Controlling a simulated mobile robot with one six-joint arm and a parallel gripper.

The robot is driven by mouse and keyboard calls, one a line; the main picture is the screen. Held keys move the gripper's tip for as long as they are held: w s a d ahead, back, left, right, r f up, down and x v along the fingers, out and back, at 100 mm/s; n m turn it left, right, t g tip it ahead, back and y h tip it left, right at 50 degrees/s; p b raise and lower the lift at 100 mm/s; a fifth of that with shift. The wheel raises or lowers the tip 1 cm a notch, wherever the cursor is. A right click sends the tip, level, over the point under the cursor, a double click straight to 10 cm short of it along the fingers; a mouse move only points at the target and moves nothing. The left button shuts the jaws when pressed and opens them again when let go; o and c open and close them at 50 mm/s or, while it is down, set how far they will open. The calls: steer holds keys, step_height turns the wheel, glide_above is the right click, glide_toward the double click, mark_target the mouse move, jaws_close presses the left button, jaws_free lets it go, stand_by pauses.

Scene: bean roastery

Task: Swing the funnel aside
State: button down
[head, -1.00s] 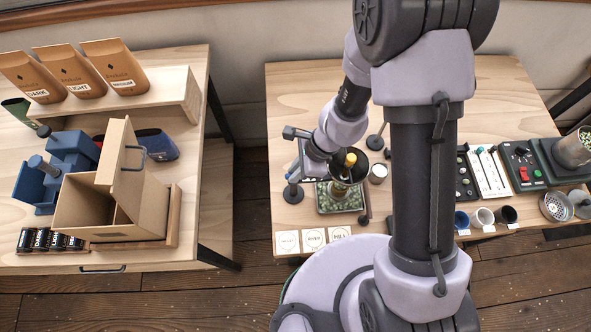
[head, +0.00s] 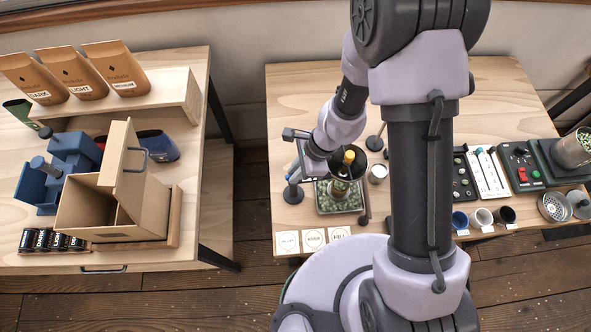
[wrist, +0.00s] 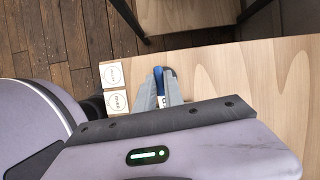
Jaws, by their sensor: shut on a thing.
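A dark round bowl (head: 361,166), which looks like the funnel, sits above a square tray (head: 320,207) of green beans. A yellow-tipped piece (head: 349,157) rises at the bowl. My gripper (head: 297,173) is left of the bowl, low over the table, with its fingers largely hidden by my wrist in the head view. In the wrist view my gripper (wrist: 160,88) is shut on a slim blue-ended handle (wrist: 159,75). I cannot tell how this handle joins the funnel. A round dark base (head: 293,194) stands just below the gripper in the head view.
White cards (head: 313,239) lie at the table's front edge. A white cup (head: 377,173) and a dark-based stand (head: 374,143) are right of the bowl. Control panels (head: 488,172) and small cups (head: 481,217) fill the right side. The table's back left is clear.

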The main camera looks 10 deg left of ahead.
steer(key=n+g+p, duration=0.1)
steer(key=n+p, duration=0.1)
steer(key=n, duration=0.1)
steer(key=shift+w+a+r+h, duration=0.1)
steer(key=shift+r+h, duration=0.05)
steer(key=shift+h, duration=0.25)
steer(key=n+g+h+p, duration=0.1)
steer(key=n, duration=0.4)
steer(key=shift+w+p, duration=0.1)
steer(key=shift+p, duration=0.2)
steer(key=n+h, duration=0.1)
steer(key=n, duration=0.1)
steer(key=n+g, duration=0.1)
steer(key=n, duration=0.1)
steer(key=shift+a+h, duration=0.15)
steer(key=shift+h, duration=0.25)
steer(key=shift+a+n+h, duration=0.15)
steer(key=shift+n+h, duration=0.75)
steer(key=shift+n, duration=1.8)
steer(key=c, duration=1.4)
jaws_free()
steer(key=shift+c, duration=0.2)
